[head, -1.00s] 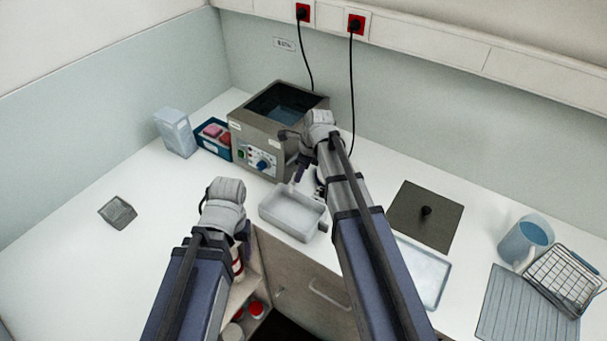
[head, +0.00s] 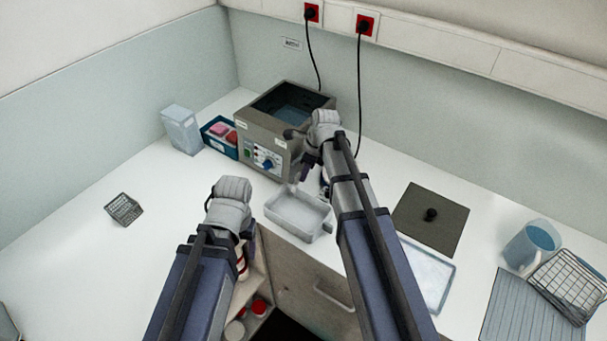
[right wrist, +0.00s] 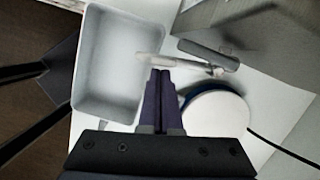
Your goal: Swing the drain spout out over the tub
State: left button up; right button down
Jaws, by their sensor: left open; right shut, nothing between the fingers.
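The grey tub (head: 297,218) stands on the counter in front of the steel bath (head: 262,140). In the right wrist view the tub (right wrist: 118,68) is at left, and the pale drain spout (right wrist: 180,63) runs across towards it, its end at the tub's right rim. My right gripper (head: 304,172) is shut and empty beside the bath's front; in the right wrist view its fingertips (right wrist: 160,72) lie right at the spout, near its free end. Whether they touch it I cannot tell. My left gripper (head: 243,238) is open, left of the tub, its fingers mostly hidden behind the wrist.
A dark grey lever (right wrist: 207,53) is by the spout, and a round white object (right wrist: 214,110) lies right of my fingers. A dark lid (head: 430,218), a pale tray (head: 428,275), a jug (head: 530,243) and wire basket (head: 570,285) are at right. The left counter is mostly clear.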

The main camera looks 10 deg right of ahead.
jog(key=s+d+r+p, duration=0.3)
jog(key=d+r+p, duration=0.3)
jog(key=r+p, duration=0.3)
jog(key=shift+s+d+r+p, duration=0.2)
jog(key=shift+s+r+p, duration=0.15)
dwell(0.4)
jog(key=s+a+f+n+h+b, duration=0.1)
jog(key=s+a+f+n+b, duration=0.3)
jog(key=n, duration=0.5)
jog(key=s+a+f+n+g+h+b, duration=0.1)
jog(key=s+a+f+n+b, duration=0.3)
jog(key=s+a+n, duration=0.2)
jog(key=s+a+f+n+g+h+b, duration=0.1)
jog(key=s+a+f+n+b, duration=0.2)
jog(key=n, duration=1)
jog(key=s+a+f, duration=0.1)
jog(key=s+a, duration=0.2)
jog(key=s, duration=0.1)
jog(key=shift+s+f+h+b, duration=0.15)
jog(key=shift+s+h+b, duration=0.25)
